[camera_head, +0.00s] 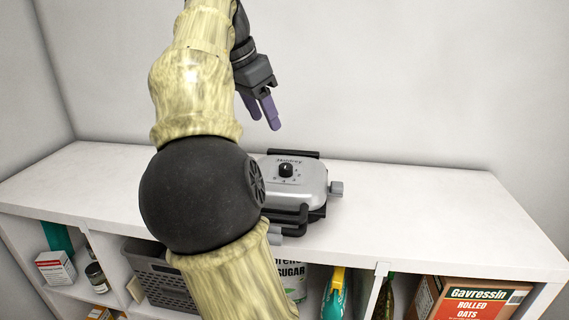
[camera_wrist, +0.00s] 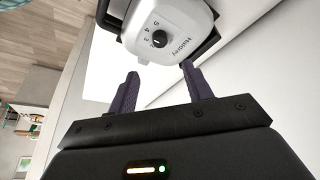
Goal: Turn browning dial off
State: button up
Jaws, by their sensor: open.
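A grey waffle-maker-like appliance (camera_head: 306,185) with black handles stands on the white shelf top, partly hidden behind my arm in the head view. Its black browning dial (camera_head: 286,170) sits on the lid, with numbers around it. The dial (camera_wrist: 159,39) also shows in the wrist view, on the appliance lid (camera_wrist: 180,22), ahead of the fingers. My gripper (camera_head: 268,113) is above the appliance, with its purple fingers apart and pointing down. In the wrist view my gripper (camera_wrist: 162,85) is open and empty, and the dial lies beyond the fingertips, apart from them.
The white shelf top (camera_head: 430,205) is clear to the right of the appliance. White walls stand behind and at the left.

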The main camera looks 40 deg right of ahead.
aim_at(285, 165)
jog(key=p+x, duration=0.1)
jog(key=x, duration=1.2)
jog(key=shift+w+d+f+p, duration=0.1)
jog(key=shift+f+p, duration=0.05)
jog(key=shift+p, duration=0.25)
jog(key=shift+c, duration=0.2)
jog(key=c, duration=0.9)
